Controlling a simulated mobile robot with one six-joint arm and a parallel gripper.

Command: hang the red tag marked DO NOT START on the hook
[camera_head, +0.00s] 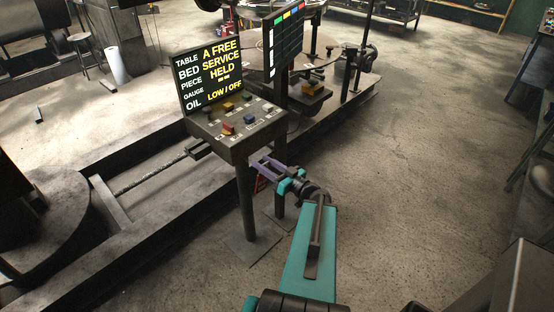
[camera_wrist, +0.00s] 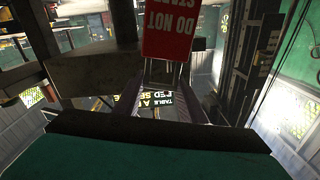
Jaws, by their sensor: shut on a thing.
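The red tag (camera_wrist: 172,32) shows upside down at the top of the wrist view, with white letters reading DO NOT and part of START. A small red part of it (camera_head: 261,184) shows below my gripper in the head view. My gripper (camera_head: 262,163) is shut on the tag, just right of the console's lower front corner. In the wrist view the fingers of my gripper (camera_wrist: 160,82) reach up toward the tag's lower edge in the picture. I cannot pick out the hook in either view.
The control console (camera_head: 236,138) stands on posts, with coloured buttons and a lit text screen (camera_head: 211,77). A dark board with coloured squares (camera_head: 282,45) stands behind it. A low machine bed (camera_head: 140,195) runs along the left. The floor to the right (camera_head: 430,150) is clear.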

